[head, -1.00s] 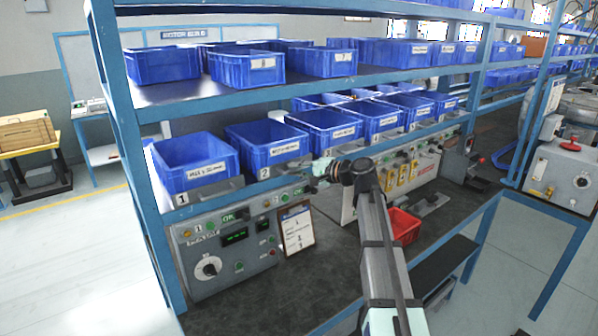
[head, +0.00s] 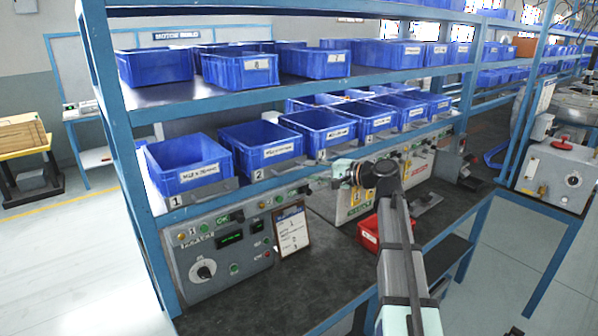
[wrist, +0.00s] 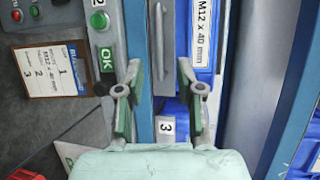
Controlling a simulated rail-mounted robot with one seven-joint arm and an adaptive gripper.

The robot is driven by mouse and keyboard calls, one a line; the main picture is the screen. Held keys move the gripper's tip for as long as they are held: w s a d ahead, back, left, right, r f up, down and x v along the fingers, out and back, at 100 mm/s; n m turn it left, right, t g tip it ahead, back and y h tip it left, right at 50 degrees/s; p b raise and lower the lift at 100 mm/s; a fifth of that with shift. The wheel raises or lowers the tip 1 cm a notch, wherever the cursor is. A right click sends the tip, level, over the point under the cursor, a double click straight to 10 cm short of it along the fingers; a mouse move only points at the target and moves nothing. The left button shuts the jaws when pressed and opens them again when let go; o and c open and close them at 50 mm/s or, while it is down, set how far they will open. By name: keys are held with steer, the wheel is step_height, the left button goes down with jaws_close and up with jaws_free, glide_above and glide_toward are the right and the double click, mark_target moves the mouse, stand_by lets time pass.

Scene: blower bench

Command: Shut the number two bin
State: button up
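The number two bin (head: 262,145) is an open blue box, second from the left on the lower shelf. Its number plate (head: 258,174) and a grey handle (head: 293,167) sit at its front. In the wrist view the bin front (wrist: 203,75) carries an "M12 x 40 mm" label, with the grey handle (wrist: 160,35) beside it. I cannot tell how far it stands out. My gripper (wrist: 160,70) is open and empty, its fingers apart, with the number 3 plate (wrist: 167,127) showing between them. In the head view my gripper (head: 335,172) is right of the number two bin, below bin three.
Bin one (head: 188,164) stands to the left and bin three (head: 320,132) to the right. A control panel (head: 222,250) and a clipboard (head: 292,231) are below the shelf. A red bin (head: 369,234) sits on the dark bench. Blue shelf rails and posts frame the space.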

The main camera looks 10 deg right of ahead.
steer(key=shift+v, duration=2)
